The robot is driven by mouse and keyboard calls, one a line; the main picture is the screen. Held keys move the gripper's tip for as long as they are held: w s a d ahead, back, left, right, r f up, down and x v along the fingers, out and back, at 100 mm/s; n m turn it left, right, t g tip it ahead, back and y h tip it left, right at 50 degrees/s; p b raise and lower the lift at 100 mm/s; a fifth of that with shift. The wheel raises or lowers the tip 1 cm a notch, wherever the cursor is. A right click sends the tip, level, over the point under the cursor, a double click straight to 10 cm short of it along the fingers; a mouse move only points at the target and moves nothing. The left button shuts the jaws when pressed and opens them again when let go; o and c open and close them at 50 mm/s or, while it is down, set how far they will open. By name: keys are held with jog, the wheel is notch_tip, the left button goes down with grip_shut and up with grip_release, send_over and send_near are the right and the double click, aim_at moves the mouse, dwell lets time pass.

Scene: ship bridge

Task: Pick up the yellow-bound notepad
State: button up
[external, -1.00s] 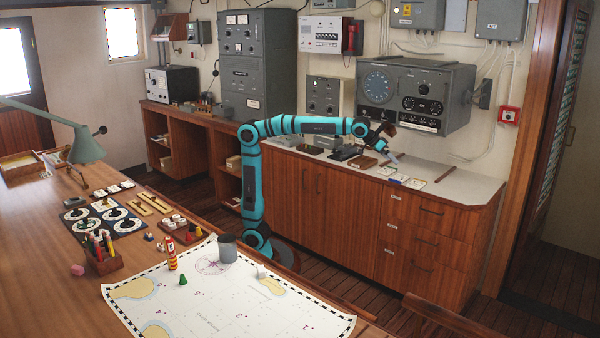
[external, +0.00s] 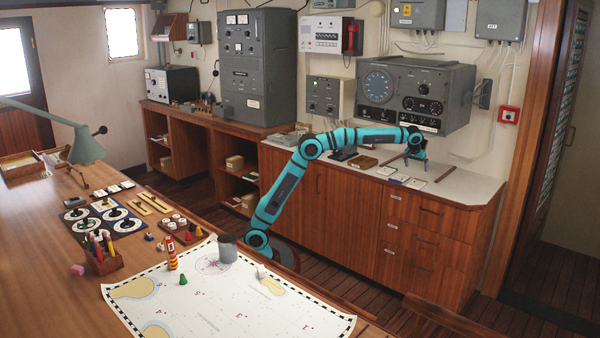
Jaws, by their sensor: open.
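Two small white notepads lie flat side by side on the light counter top (external: 465,187): a left pad (external: 399,177) and a right pad (external: 415,184). Their binding edges are too small to tell for certain which one is yellow-bound. My gripper (external: 414,162) points down just above and behind the pads, near the right part of the counter. It is open with nothing between its fingers, and it appears apart from both pads.
A brown wooden block (external: 364,162) and a dark device (external: 343,153) sit left of the pads. A thin brown stick (external: 445,174) lies to the right. The grey radar-like console (external: 415,95) hangs on the wall close behind my gripper. The counter's right end is clear.

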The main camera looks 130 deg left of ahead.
aim_at(418, 183)
jog(key=shift+s+a+x, duration=0.1)
jog(key=shift+a+x, duration=0.05)
jog(key=shift+x, duration=2)
jog(key=shift+s+a+x, duration=0.1)
jog(key=shift+a+x, duration=0.05)
jog(key=shift+x, duration=2)
jog(key=shift+s+a+x, duration=0.1)
jog(key=shift+a+x, duration=0.05)
jog(key=shift+x, duration=2)
jog(key=shift+r, duration=0.15)
jog(key=c, duration=1)
jog(key=shift+c, duration=0.2)
